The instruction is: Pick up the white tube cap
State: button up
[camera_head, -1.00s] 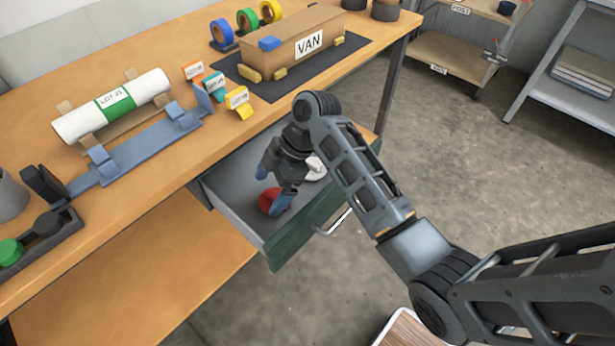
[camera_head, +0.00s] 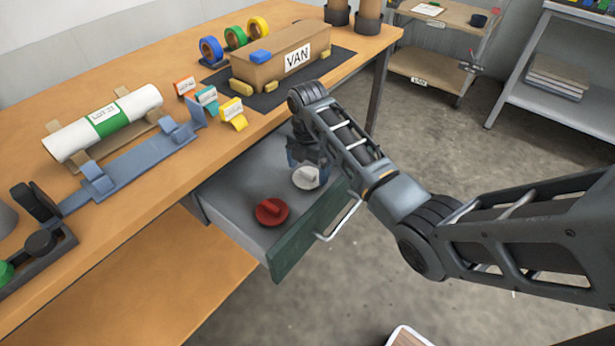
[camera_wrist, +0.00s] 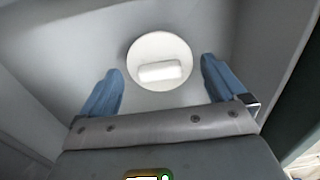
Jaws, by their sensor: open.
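The white tube cap (camera_head: 306,178) lies in the open grey drawer (camera_head: 236,195), toward its right end. It is a round disc with a raised bar across it. In the wrist view the cap (camera_wrist: 159,62) shows whole, between and beyond the two blue fingertips. My gripper (camera_wrist: 160,85) is open and empty there, with clear space around the cap. In the head view my gripper (camera_head: 306,160) is over the cap's side of the drawer and partly hidden by my arm. I cannot tell its exact height above the cap.
A red tube cap (camera_head: 271,211) lies in the drawer to the left of the white one. The drawer's green front (camera_head: 300,245) with its handle and the drawer walls stand close around. The wooden bench (camera_head: 230,140) top is above the drawer.

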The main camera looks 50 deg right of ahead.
jog(key=shift+f, duration=0.9)
jog(key=c, duration=0.8)
jog(key=shift+r, duration=0.1)
